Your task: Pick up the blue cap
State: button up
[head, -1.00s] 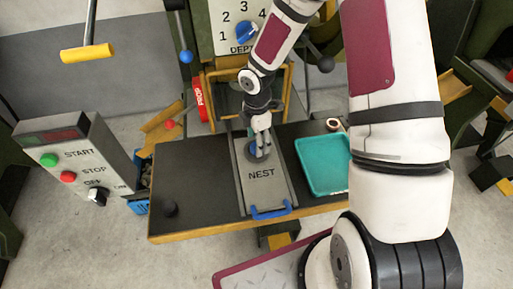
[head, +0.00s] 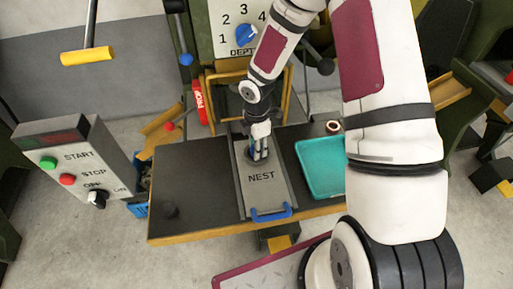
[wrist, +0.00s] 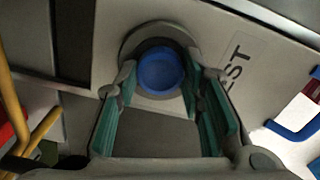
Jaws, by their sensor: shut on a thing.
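The blue cap (wrist: 160,70) sits in the round grey seat of the nest plate (head: 263,195), which is marked NEST. In the wrist view it shows as a round blue disc with a raised rim. My gripper (wrist: 162,78) is shut on the cap, with a green-padded finger on either side of it. In the head view my gripper (head: 259,156) points down over the seat. The cap there is mostly hidden by the fingers, and I cannot see any gap under it.
A teal tray (head: 318,190) lies right of the nest, with a small copper-coloured ring (head: 333,126) behind it. A blue handle (head: 271,214) is at the plate's front. The START/STOP control box (head: 72,160) stands at left. Yellow bars (head: 207,100) rise behind the nest.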

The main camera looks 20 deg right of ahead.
jog(key=shift+r, duration=0.45)
jog(key=r, duration=0.2)
jog(key=shift+s+r, duration=0.35)
jog(key=shift+r, duration=0.05)
jog(key=s, duration=0.4)
jog(key=s+r, duration=0.1)
jog(key=s, duration=0.8)
jog(key=shift+s+r, duration=0.15)
jog(key=shift+s, duration=0.2)
jog(key=shift+s+p, duration=0.6)
jog(key=shift+s, duration=0.2)
